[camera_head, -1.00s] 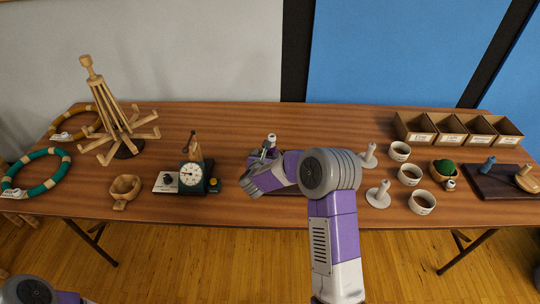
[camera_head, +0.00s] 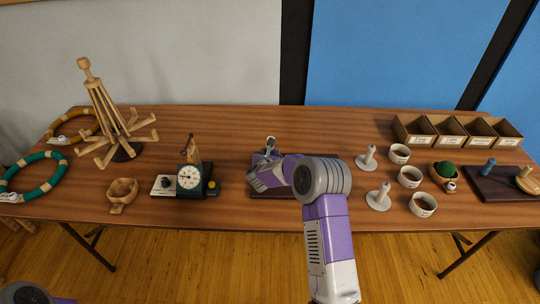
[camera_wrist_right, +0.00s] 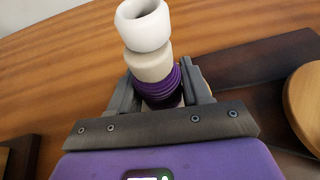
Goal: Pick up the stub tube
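The stub tube is a pale tube with a white rounded ring top and a purple ribbed band lower down. In the right wrist view the stub tube (camera_wrist_right: 150,62) stands between the two dark fingers of my right gripper (camera_wrist_right: 165,92). The fingers lie close against both sides of the purple band and look shut on it. Its lower end is hidden by the gripper. In the head view its white top (camera_head: 271,141) shows above my right gripper (camera_head: 268,158), over a dark board (camera_head: 272,195). My left gripper is not in view.
A green-dialled scale (camera_head: 190,180) and a wooden scoop bowl (camera_head: 122,190) stand to the left, with a wooden peg stand (camera_head: 100,110) beyond. White pegs (camera_head: 378,198) and several cups (camera_head: 422,204) stand to the right. Open boxes (camera_head: 415,130) are at back right.

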